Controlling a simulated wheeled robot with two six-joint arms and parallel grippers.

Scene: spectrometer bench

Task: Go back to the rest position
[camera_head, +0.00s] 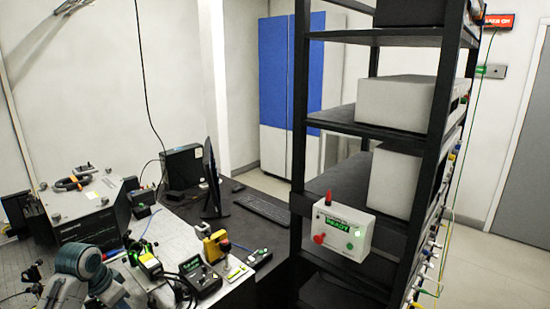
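At the lower left edge, grey-teal rounded arm links (80,265) show, which look like part of my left arm. I make out no gripper fingers on them. My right arm and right gripper are not in view. No object is seen in a gripper.
A bench (215,232) holds a large grey instrument (90,207), small devices with green displays, a yellow device (216,246), a monitor (212,180) and a keyboard (263,209). A black rack (299,150) carries a white control box (342,232). Open floor (500,262) lies at right.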

